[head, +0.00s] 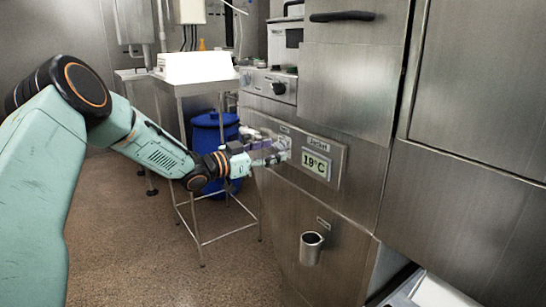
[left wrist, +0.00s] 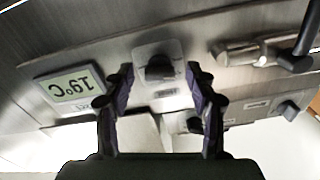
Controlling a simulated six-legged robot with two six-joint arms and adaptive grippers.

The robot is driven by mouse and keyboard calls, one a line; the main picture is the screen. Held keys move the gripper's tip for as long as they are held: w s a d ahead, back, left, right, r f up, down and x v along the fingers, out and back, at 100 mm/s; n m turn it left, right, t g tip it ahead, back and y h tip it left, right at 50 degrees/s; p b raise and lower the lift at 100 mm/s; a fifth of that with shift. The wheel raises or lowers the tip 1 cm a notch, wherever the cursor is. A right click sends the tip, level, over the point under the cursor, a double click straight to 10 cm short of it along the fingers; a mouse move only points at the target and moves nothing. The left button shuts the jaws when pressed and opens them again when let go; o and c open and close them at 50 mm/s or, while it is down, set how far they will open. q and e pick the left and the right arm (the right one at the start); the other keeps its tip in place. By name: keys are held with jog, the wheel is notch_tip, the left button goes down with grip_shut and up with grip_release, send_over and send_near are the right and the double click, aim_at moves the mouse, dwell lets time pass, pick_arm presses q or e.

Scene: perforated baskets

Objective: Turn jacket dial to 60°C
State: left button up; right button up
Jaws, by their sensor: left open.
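The jacket display (head: 316,163) sits on the steel front panel in the head view and reads 19°C under a "Jacket" label. It also shows upside down in the left wrist view (left wrist: 75,89). The jacket dial (left wrist: 160,67) is a dark knob on a light square plate beside the display. My left gripper (head: 277,151) is at the panel just left of the display, and hides most of the dial in the head view. In the left wrist view its open fingers (left wrist: 160,80) stand on either side of the dial, and contact cannot be told. My right gripper is not in view.
Another control panel with dark knobs (head: 277,88) is above left of my gripper. A metal cup-like fitting (head: 311,248) sticks out below the display. A steel-framed table (head: 195,82) and a blue barrel (head: 213,133) stand behind my arm. The floor (head: 130,230) at left is clear.

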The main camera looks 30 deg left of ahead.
pick_arm(q)
jog(key=shift+w+d, duration=0.25)
jog(key=shift+w, duration=0.25)
jog(key=shift+c, duration=0.6)
jog(key=c, duration=1)
